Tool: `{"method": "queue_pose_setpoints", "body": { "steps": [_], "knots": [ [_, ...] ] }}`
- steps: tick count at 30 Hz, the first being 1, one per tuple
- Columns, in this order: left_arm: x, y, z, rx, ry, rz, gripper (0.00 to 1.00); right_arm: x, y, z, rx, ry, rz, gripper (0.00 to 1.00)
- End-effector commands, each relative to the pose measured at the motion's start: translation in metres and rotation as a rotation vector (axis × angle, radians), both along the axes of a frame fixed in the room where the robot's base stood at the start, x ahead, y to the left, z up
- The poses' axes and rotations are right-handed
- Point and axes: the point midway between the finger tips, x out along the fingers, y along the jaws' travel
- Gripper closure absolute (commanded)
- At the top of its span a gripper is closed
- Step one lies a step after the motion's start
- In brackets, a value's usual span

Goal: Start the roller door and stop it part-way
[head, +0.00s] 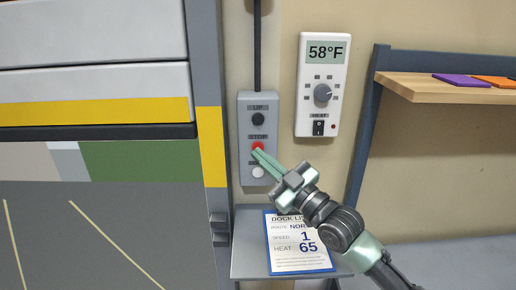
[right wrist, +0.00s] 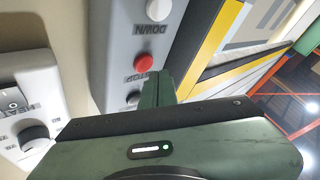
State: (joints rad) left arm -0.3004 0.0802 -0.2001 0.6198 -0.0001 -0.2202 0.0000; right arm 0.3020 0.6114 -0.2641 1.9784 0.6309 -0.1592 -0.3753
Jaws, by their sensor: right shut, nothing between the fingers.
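The grey control box (head: 244,105) on the wall has a black UP button (head: 258,120), a red STOP button (head: 257,146) and a white lower button (head: 258,172), labelled DOWN in the right wrist view (right wrist: 158,10). My right gripper (head: 257,153) is shut and empty, its fingertips at the lower edge of STOP. In the right wrist view the fingers (right wrist: 160,78) lie beside the red button (right wrist: 144,62); I cannot tell whether they touch it. The roller door (head: 95,80), white with a yellow strip, is part-way up, with open space beneath. My left gripper is out of view.
A thermostat (head: 335,60) reading 58°F, with a knob and heat switch, hangs right of the box. A dock list sheet (head: 300,255) lies on a small grey shelf below. A wooden shelf (head: 450,90) is at right. A grey door post (head: 205,80) stands left.

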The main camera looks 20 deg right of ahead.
Motion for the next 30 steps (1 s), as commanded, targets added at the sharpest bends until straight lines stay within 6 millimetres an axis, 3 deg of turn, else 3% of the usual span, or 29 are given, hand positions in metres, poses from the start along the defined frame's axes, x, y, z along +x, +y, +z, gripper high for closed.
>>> {"method": "queue_pose_setpoints", "body": {
  "steps": [30],
  "knots": [
    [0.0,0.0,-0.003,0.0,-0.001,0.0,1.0,0.011,-0.003,0.001,0.0,-0.001,0.0,1.0]
  ]
}}
